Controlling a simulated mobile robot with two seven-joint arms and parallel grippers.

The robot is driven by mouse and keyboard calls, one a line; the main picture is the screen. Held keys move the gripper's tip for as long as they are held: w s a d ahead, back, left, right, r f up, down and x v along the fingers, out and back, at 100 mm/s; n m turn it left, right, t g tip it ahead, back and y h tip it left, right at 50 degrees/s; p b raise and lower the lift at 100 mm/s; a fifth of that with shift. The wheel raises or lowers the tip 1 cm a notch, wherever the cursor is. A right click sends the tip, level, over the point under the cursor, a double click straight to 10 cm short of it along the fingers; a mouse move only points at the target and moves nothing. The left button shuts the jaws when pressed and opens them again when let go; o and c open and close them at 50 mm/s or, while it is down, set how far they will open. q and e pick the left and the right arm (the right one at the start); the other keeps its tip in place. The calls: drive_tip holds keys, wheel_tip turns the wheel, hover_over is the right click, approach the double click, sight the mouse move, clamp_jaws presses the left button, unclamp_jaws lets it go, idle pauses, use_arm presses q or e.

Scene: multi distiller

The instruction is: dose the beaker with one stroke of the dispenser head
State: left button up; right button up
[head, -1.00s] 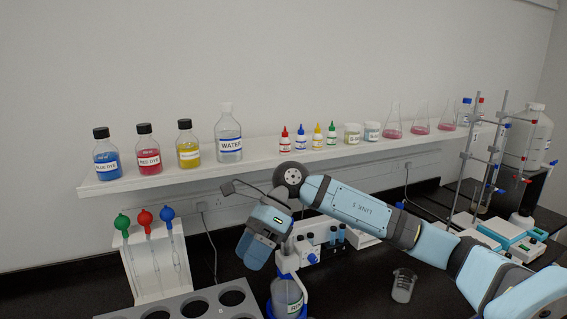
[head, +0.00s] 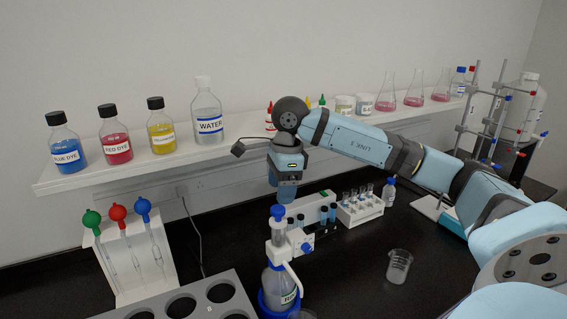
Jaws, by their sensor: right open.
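The dispenser bottle (head: 279,287) stands at the bottom centre of the head view, upright with a blue collar at its base. Its dispenser head has a blue knob (head: 278,212) on top and a white spout arm on the right. A small glass beaker (head: 399,268) stands on the bench to the right, apart from the bottle. My right gripper (head: 283,195) is open and points down, just above and seemingly behind the knob; I see no contact. Its fingertips are partly hidden by its own body. My left gripper is out of view.
A rack of small vials (head: 360,208) and a white block with blue tubes (head: 315,210) stand behind the dispenser. A grey holed rack (head: 190,292) and a pipette stand (head: 130,255) are at left. A shelf (head: 150,163) of bottles runs behind. Bench around the beaker is clear.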

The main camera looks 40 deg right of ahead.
sight(278, 208)
drive_tip(key=f, duration=0.4)
drive_tip(key=f+p, duration=0.1)
drive_tip(key=f, duration=0.1)
drive_tip(key=shift+w+a+f, duration=0.2)
drive_tip(key=shift+a, duration=0.15)
drive_tip(key=shift+r, duration=0.1)
drive_tip(key=c, duration=1)
